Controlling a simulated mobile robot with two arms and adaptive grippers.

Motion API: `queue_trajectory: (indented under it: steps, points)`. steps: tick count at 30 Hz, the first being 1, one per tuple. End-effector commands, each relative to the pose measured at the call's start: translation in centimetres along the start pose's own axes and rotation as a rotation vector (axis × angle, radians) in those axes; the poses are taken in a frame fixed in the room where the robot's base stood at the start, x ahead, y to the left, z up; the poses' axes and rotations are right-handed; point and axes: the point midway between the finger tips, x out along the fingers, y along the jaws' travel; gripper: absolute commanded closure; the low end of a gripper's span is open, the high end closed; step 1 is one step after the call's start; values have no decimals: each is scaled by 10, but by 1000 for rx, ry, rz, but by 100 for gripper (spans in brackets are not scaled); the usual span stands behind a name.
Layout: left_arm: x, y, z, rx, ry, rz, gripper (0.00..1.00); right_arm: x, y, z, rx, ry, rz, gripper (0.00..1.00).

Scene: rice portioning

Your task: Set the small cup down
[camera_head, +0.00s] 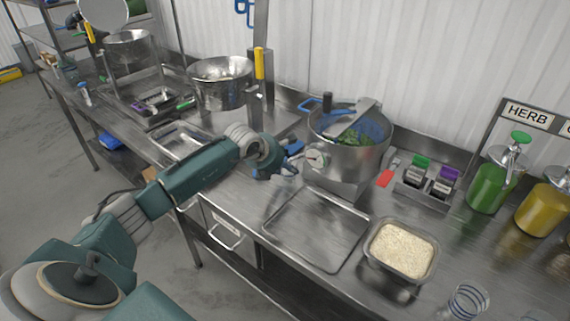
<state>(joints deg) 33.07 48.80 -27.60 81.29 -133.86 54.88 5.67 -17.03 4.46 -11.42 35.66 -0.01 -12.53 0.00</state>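My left arm reaches in from the lower left, and its gripper (284,163) is over the counter just left of the steel pot on the scale. Blue parts and a small pale shape show at the gripper. The fingertips are too small and blurred to tell whether they hold anything. A small clear cup (466,300) with dark bands stands at the lower right, well apart from my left gripper. I cannot tell whether it is the task's cup. My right gripper is not in view.
A steel pot (366,158) with green contents stands behind an empty tray (300,258). A pan of rice (422,277) sits right of it. Green (487,190) and yellow (541,209) pump bottles stand at the right. A large steel bowl (222,94) is farther left.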

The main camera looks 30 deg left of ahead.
Motion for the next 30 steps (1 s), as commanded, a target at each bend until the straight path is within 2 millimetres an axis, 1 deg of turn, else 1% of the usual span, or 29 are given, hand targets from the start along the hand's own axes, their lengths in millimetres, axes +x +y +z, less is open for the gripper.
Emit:
queue_trajectory:
  steps: [3, 9, 12, 13, 15, 16, 25, 27, 30]
  points:
    - [4, 0, -3, 1, -2, 1, 83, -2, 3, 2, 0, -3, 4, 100]
    - [4, 0, -4, 2, -2, 1, 84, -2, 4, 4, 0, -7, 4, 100]
    - [7, -1, -6, 1, -2, 1, 84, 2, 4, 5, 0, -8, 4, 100]
    - [7, 0, -6, 1, -2, 1, 54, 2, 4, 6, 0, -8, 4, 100]
    - [6, 0, -5, 1, -2, 1, 40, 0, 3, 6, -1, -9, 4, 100]
    - [6, 0, -5, 1, -1, 1, 36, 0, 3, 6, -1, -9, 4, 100]
    - [5, 0, -4, 1, -1, 1, 36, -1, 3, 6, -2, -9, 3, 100]
    - [2, 0, -3, 1, -2, 1, 36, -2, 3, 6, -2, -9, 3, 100]
    - [-7, 1, -5, 3, -2, 2, 36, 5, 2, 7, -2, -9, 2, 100]
